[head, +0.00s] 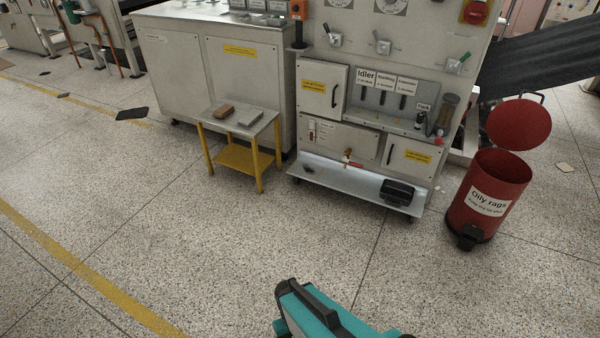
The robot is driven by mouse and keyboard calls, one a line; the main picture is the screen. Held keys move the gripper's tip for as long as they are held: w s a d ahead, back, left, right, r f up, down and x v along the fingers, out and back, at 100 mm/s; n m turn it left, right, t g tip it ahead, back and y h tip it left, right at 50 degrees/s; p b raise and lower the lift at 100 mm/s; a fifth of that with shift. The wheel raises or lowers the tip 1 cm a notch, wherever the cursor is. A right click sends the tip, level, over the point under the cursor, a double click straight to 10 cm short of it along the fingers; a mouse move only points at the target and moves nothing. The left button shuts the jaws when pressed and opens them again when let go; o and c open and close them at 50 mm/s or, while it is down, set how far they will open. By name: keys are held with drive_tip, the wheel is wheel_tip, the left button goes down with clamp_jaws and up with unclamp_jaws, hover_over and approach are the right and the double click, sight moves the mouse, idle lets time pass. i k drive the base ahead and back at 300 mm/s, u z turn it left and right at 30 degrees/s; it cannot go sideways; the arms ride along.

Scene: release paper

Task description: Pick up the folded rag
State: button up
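I cannot tell for sure which thing is the folded rag. A small dark item (308,169) also lies on the low shelf to the right. My gripper's fingers do not show; only a teal and black part of my own body is at the bottom edge.
A grey machine cabinet (318,90) stands behind a low shelf (350,184) bearing a black box (398,192). A red bin labelled "Oily rags" (487,200) stands at right, its lid (519,124) raised. The speckled floor (230,240) in front is clear.

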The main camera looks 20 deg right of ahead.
sight(222, 111)
drive_tip(key=i, duration=1.6)
drive_tip(key=u, duration=0.3)
drive_tip(key=i, duration=0.75)
drive_tip(key=u, duration=0.85)
drive_tip(key=i, duration=0.45)
drive_tip(key=u, duration=0.15)
